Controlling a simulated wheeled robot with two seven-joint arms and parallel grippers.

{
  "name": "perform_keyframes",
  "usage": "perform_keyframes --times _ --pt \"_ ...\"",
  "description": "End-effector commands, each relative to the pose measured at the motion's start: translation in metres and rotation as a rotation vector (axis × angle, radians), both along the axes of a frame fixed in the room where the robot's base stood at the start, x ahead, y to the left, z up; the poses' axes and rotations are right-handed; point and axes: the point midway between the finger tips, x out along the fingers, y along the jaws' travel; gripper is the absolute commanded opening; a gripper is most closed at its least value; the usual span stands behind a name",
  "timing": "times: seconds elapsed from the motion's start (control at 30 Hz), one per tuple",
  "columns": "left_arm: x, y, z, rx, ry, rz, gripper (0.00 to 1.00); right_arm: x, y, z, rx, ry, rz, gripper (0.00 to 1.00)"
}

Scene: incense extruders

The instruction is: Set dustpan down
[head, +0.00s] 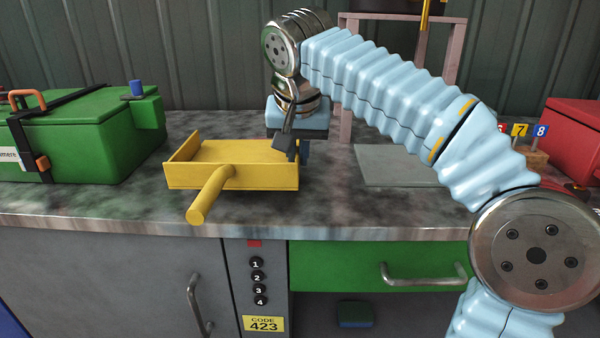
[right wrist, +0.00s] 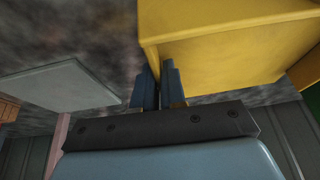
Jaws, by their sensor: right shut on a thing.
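The yellow dustpan (head: 235,178) is at the middle-left of the worktop, its handle (head: 208,196) pointing toward the front edge. It looks level; whether its underside touches the worktop is hard to tell. My right gripper (head: 291,148) is at the dustpan's right side, pointing down, shut on its side wall. In the right wrist view, the two dark fingers (right wrist: 160,82) meet the edge of the yellow dustpan (right wrist: 225,45). My left gripper is not in view.
A green case (head: 85,135) stands left of the dustpan. A grey flat plate (head: 395,165) lies to the right, with numbered flags (head: 520,130) and a red box (head: 575,140) beyond. A pinkish frame (head: 345,120) stands behind. The worktop's front edge (head: 350,225) is close to the handle.

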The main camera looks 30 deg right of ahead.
Motion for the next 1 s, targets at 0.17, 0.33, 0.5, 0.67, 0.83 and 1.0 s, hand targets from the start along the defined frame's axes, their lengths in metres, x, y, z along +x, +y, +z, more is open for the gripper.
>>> perform_keyframes --times 0.17,0.33,0.5,0.67,0.83,1.0 --pt "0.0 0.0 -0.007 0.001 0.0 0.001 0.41 0.002 -0.007 -0.027 0.0 0.001 0.001 0.0" --pt "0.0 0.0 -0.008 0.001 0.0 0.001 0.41 0.002 -0.007 -0.039 0.001 0.0 0.0 0.0" --pt "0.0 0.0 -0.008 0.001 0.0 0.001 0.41 0.002 -0.007 -0.039 0.001 0.001 0.0 0.12" --pt "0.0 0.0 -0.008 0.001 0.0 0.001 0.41 0.002 -0.007 -0.039 0.0 0.0 0.0 0.36" --pt "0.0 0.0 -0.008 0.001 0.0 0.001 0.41 0.002 -0.007 -0.039 0.0 0.0 0.0 0.36" --pt "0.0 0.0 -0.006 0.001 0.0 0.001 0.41 0.001 -0.006 -0.034 0.0 -0.001 0.0 0.36"
